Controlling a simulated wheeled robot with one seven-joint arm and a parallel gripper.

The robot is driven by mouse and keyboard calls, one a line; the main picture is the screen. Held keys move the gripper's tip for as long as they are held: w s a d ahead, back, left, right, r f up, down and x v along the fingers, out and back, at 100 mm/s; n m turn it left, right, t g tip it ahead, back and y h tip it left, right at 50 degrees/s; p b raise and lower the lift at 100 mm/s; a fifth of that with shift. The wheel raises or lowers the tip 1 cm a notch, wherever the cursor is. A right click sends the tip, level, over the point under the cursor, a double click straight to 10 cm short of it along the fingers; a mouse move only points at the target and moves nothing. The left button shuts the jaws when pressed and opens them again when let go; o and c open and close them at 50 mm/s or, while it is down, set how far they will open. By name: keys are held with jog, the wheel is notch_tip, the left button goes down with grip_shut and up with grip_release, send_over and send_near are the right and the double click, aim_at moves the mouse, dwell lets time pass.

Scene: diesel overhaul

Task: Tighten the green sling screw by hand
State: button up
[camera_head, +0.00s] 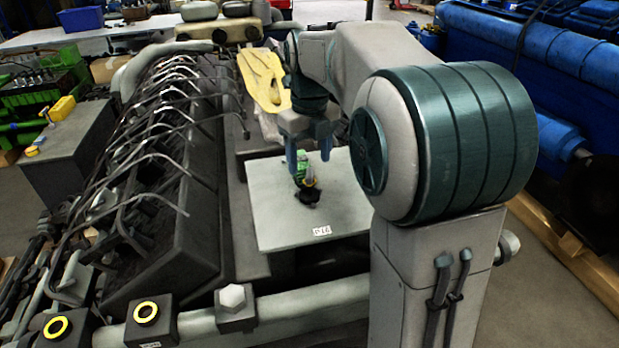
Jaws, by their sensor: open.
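The green sling screw (303,166) stands over the pale flat plate (265,220) near the middle of the view. A yellow part and a dark base (309,194) show just below it. My gripper (310,160) is at the screw, pointing down, with one blue finger on each side of the green part. It is open. I cannot tell whether either finger touches the screw. My arm covers the area to the right of it.
A dark engine block with many bent metal pipes (150,150) lies to the left of the plate. A yellow piece (262,78) lies behind my gripper. A label (321,231) sits on the plate's front edge. Blue machinery (540,50) stands at the right.

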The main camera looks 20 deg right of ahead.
aim_at(309, 172)
jog(key=n+b, duration=0.1)
jog(key=n, duration=0.5)
jog(key=shift+f+n, duration=0.1)
jog(key=shift+n, duration=0.3)
jog(key=n+b, duration=0.1)
jog(key=n, duration=0.2)
jog(key=n+b, duration=0.1)
jog(key=n, duration=0.3)
jog(key=shift+n, duration=0.4)
jog(key=n+b, duration=0.1)
jog(key=n, duration=0.5)
jog(key=shift+n, duration=0.3)
jog(key=n+p, duration=0.2)
jog(key=n, duration=0.4)
jog(key=shift+n, duration=0.3)
jog(key=shift+f+n, duration=0.1)
jog(key=shift+n, duration=0.3)
notch_tip(309, 172, down, 5)
jog(key=b, duration=0.3)
